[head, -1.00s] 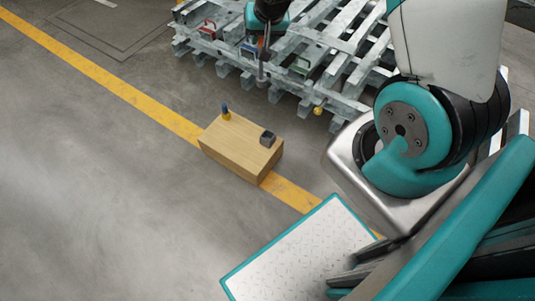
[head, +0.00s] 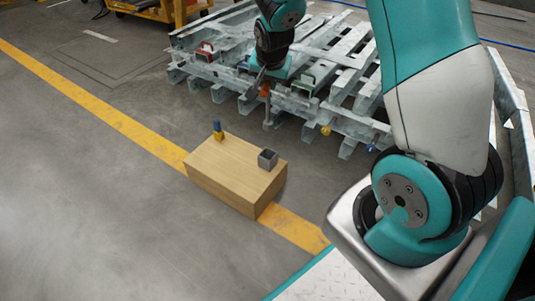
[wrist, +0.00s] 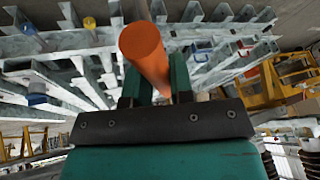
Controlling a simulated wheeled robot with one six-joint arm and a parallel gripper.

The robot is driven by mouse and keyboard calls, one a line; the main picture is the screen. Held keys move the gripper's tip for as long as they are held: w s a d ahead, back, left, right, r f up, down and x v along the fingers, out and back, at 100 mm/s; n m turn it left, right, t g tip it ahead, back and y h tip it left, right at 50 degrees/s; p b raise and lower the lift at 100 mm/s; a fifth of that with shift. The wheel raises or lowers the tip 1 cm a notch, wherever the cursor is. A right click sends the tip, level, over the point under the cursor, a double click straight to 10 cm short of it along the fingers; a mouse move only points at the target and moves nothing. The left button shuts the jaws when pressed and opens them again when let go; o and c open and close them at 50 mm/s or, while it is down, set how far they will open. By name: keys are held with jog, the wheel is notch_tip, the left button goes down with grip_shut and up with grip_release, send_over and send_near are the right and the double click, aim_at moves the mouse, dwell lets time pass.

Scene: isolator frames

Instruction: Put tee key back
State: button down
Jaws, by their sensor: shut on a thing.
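My gripper (head: 264,82) is shut on the tee key (head: 268,112). The key has an orange grip and a grey shaft hanging roughly upright below the jaws. On the block's top (head: 232,160) are a grey square open-topped holder (head: 268,159) at right and a small blue and yellow piece (head: 217,131) at left.
The stacked frames carry red (head: 206,50), green (head: 304,84) and blue fittings and a yellow knob (head: 325,130). A yellow floor line (head: 110,115) passes the block. Open floor (head: 90,220) lies to the left. A yellow cart (head: 160,10) stands at the back.

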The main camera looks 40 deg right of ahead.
aim_at(269, 128)
notch_tip(269, 128, down, 18)
jog(key=b, duration=0.9)
jog(key=c, duration=1.4)
grip_release()
jog(key=shift+f, duration=0.1)
jog(key=o, duration=0.4)
